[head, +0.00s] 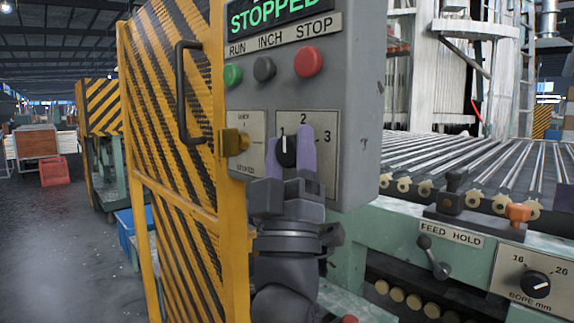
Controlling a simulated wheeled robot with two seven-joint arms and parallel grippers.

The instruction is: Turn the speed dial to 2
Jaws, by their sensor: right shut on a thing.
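The speed dial (285,155) is a small black knob with a white pointer line, on a pale plate marked 1, 2 and 3 on the grey control box (357,110). Its white line points up, close to the 1. My right gripper (289,141) reaches up from below, its two purple fingers on either side of the knob, shut on it. The right finger covers part of the plate below the 2. My left gripper is not in view.
Above the dial are green (233,75), dark grey (264,69) and red (308,62) buttons under a display reading STOPPED. A yellow-and-black mesh gate (175,160) with a dark handle stands close on the left. A roller conveyor (470,165) lies right.

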